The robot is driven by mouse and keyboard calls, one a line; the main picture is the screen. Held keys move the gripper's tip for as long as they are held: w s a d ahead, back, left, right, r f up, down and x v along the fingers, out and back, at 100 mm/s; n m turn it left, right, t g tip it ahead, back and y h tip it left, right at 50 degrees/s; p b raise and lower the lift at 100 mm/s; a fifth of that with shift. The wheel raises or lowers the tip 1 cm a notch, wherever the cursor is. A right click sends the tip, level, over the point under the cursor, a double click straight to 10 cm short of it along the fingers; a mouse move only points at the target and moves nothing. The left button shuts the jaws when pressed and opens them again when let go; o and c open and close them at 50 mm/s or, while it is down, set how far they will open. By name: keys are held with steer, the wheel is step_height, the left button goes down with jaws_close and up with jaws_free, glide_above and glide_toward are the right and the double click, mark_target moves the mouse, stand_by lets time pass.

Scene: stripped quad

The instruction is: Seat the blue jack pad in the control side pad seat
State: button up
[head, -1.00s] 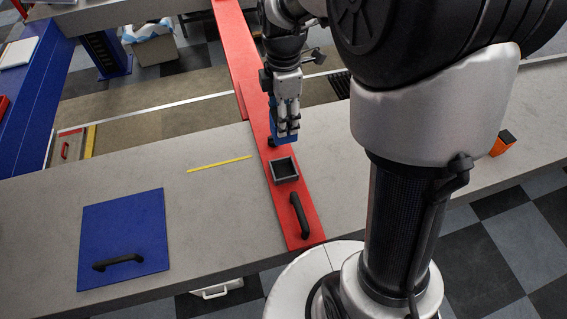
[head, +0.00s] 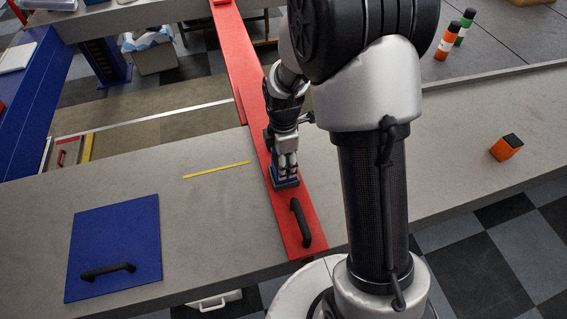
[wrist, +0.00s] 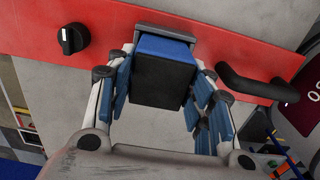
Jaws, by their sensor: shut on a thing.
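The blue jack pad (wrist: 164,48) shows in the wrist view as a block with a blue face and a dark face. My gripper (wrist: 160,88) is shut on it, with fingers on both sides. The control side pad seat (wrist: 176,31) is a grey square frame on the red beam, and its rim shows just beyond the pad. In the head view my gripper (head: 287,168) points down over the seat (head: 287,185), and the fingers hide most of the pad. The pad is at the seat's opening; I cannot tell how deep it sits.
A black handle (head: 301,222) stands on the red beam (head: 280,200) close to the seat. A black knob (wrist: 73,39) is on the seat's other side. A blue panel (head: 115,245) with a handle lies at left. An orange block (head: 506,147) stands at right.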

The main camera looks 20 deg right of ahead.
steer(key=shift+f, duration=0.3)
steer(key=shift+f, duration=0.2)
steer(key=o, duration=1.4)
steer(key=shift+r, duration=0.15)
